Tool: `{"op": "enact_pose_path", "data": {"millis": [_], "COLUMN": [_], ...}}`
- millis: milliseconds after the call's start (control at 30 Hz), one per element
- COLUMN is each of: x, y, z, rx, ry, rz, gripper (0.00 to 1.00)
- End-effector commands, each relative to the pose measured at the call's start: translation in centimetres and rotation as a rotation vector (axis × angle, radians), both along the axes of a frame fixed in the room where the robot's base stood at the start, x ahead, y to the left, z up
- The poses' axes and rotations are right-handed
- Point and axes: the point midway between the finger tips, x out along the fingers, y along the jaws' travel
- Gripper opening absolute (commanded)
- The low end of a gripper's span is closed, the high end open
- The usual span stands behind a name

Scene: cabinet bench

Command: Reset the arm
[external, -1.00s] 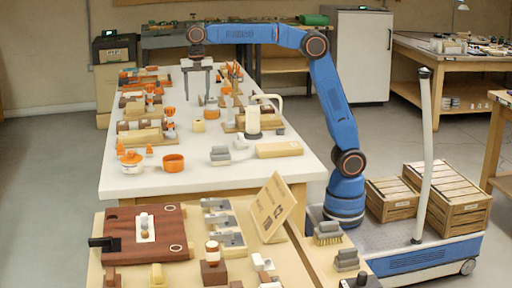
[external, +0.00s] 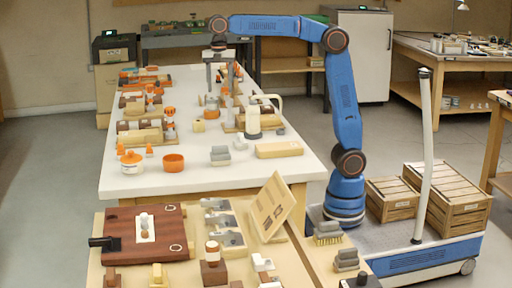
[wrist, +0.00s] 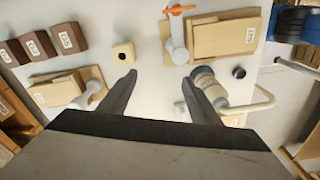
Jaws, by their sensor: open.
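My gripper (external: 222,78) hangs from the blue arm, pointing down above the far half of the long white table (external: 133,184). In the wrist view my gripper (wrist: 160,92) shows two dark fingers spread apart with nothing between them. A small cream block with a hole (wrist: 123,54) lies beyond the left fingertip. A jar with a cream and dark body (wrist: 209,87) stands beside the right finger, partly hidden by it.
Wooden blocks, orange-topped valves and boards crowd the white table. An orange ring (external: 173,163) and a lidded orange-and-white pot (external: 131,163) stand at its near end. A nearer bench holds a dark red board (external: 120,240). Wooden crates (external: 447,195) sit on my base.

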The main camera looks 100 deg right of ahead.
Motion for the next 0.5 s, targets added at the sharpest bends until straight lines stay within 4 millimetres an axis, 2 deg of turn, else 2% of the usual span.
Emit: {"op": "enact_pose_path", "data": {"millis": [33,100,300,500], "x": [-2.0,-4.6,-11.9,-18.7], "y": [0.3,0.8,2.2,3.5], "z": [0.5,0.8,1.2,0.8], "rx": [0.009,0.025,0.067,0.104], "ry": [0.001,0.008,0.034,0.067], "rz": [-0.052,-0.137,-0.374,-0.595], "gripper": [0.57,0.57,0.57,0.57]}}
